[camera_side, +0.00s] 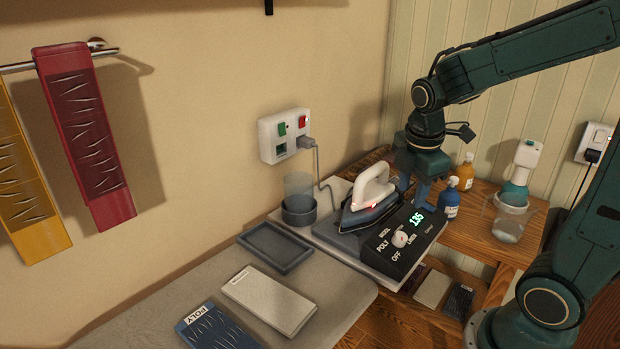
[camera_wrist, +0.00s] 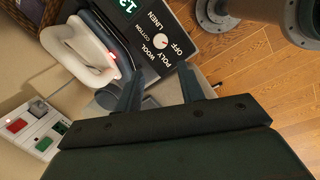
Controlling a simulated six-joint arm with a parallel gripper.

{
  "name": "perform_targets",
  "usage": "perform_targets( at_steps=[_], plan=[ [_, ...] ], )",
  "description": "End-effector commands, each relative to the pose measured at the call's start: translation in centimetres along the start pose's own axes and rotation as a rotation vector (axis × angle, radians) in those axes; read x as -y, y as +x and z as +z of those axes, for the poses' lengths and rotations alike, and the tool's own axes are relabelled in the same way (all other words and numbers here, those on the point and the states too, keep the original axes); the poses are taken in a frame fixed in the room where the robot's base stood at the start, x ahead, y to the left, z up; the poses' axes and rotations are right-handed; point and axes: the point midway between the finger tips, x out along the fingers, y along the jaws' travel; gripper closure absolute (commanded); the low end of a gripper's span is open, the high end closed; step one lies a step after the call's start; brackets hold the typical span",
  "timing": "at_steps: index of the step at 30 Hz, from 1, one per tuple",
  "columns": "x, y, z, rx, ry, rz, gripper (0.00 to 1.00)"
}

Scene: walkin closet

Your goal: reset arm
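My arm reaches in from the right in the side view. My gripper (camera_side: 414,192) points down beside the iron (camera_side: 371,192), on its right side. In the wrist view my gripper (camera_wrist: 161,78) has its two fingers apart with nothing held between them. The iron has a white handle and a small red light, and rests on a dark pad on the white station. It also shows at the upper left in the wrist view (camera_wrist: 82,48). A black control panel (camera_side: 424,243) has a pale dial (camera_side: 400,239) and a green display that seems to read 135.
A wall outlet box (camera_side: 283,135) with a plug and cord is behind the iron. A dark cup (camera_side: 298,210), a grey tray (camera_side: 275,246) and folded cloths (camera_side: 268,301) lie to the left. Bottles (camera_side: 450,202) and a clear jug (camera_side: 510,221) stand at the right.

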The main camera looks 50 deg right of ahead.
Motion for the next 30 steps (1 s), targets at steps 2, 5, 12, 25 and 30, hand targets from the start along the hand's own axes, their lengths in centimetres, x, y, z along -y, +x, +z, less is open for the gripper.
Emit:
perform_targets(
  at_steps=[2, 5, 12, 25, 30],
  plan=[
    [0.1, -0.2, -0.1, -0.005, 0.015, 0.006, 0.61],
    [0.5, -0.7, -0.3, -0.017, 0.053, 0.017, 0.61],
    [2.2, -3.0, -1.2, -0.08, 0.251, 0.064, 0.61],
    [7.0, -7.3, -2.8, -0.269, 0.716, 0.105, 0.61],
    [9.0, -8.6, -3.1, -0.351, 0.892, 0.093, 0.61]
  ],
)
